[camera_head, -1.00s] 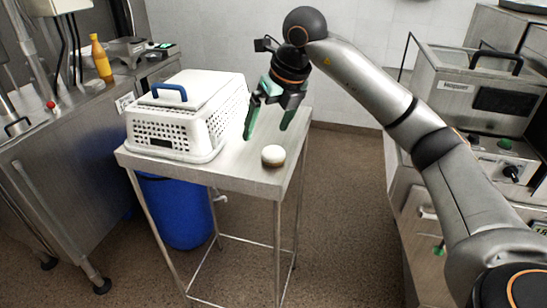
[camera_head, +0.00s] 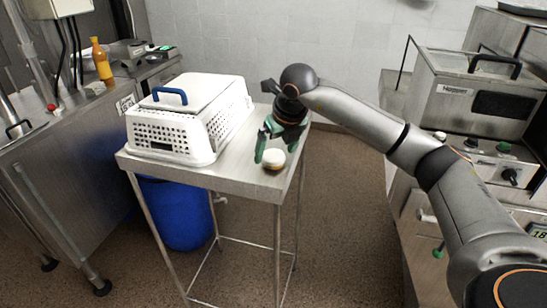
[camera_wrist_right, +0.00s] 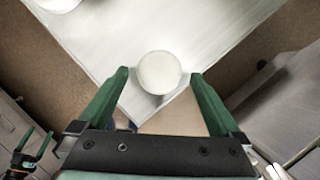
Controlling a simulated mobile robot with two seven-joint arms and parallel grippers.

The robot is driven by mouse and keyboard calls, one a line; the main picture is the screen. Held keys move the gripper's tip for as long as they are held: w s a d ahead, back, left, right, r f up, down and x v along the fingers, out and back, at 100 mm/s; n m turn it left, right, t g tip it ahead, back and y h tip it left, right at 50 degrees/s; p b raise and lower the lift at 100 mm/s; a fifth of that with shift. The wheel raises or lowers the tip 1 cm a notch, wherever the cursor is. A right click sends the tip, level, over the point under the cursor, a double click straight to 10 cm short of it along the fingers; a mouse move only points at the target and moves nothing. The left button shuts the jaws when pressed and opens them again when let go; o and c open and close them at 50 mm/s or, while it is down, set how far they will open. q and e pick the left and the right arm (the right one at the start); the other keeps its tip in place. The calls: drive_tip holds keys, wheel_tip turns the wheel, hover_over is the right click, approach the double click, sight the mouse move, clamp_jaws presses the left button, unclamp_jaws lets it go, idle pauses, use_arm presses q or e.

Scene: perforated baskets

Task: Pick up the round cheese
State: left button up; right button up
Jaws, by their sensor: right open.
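The round cheese (camera_head: 274,160) is white on top with a brownish side. It sits on the metal table (camera_head: 240,178) near its front right corner. My right gripper (camera_head: 277,150) is low over the table beside the cheese, with its green fingers open. In the right wrist view, the cheese (camera_wrist_right: 159,73) lies between and just ahead of the two green fingertips (camera_wrist_right: 159,76), with a gap on each side. My left gripper does not show in the head view.
A white perforated basket (camera_head: 185,125) with a blue-handled lid stands on the table to the left of the cheese. A blue bin (camera_head: 180,215) is under the table. A steel counter with an orange bottle (camera_head: 101,60) is at left, and a machine (camera_head: 470,95) is at right.

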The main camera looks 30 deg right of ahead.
drive_tip(key=shift+x, duration=0.75)
drive_tip(key=shift+r, duration=0.15)
drive_tip(key=c, duration=1.5)
